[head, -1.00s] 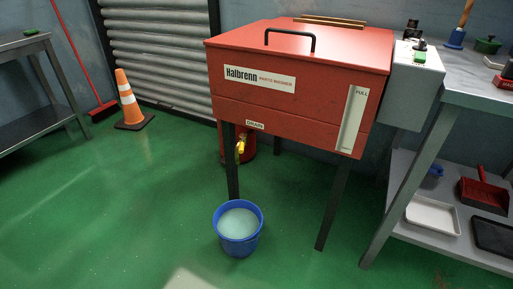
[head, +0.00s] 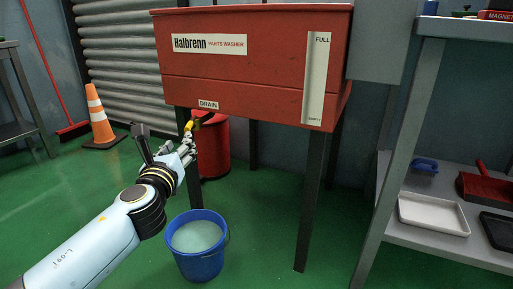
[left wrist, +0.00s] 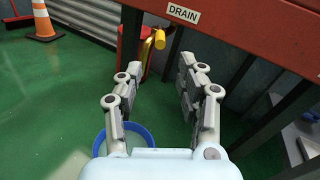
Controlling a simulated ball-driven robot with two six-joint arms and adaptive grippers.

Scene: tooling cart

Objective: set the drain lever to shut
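The yellow drain lever (head: 189,126) is under the DRAIN label (head: 208,105) on the red parts washer (head: 250,75). In the left wrist view the lever (left wrist: 160,39) shows its rounded end just beyond the fingers. My left gripper (head: 163,142) is in front of and below the valve. In the left wrist view my left gripper (left wrist: 161,67) has its fingers spread, with nothing between them; the lever lies ahead of the gap, apart from the fingertips. Part of the valve is hidden behind the fingers in the head view. My right gripper is out of view.
A blue bucket (head: 198,272) of cloudy liquid stands on the floor below the valve. A red container (head: 214,150) stands behind it. A washer leg (head: 311,200) is to the right. A grey shelf (head: 430,245) stands farther right. Open green floor lies to the left.

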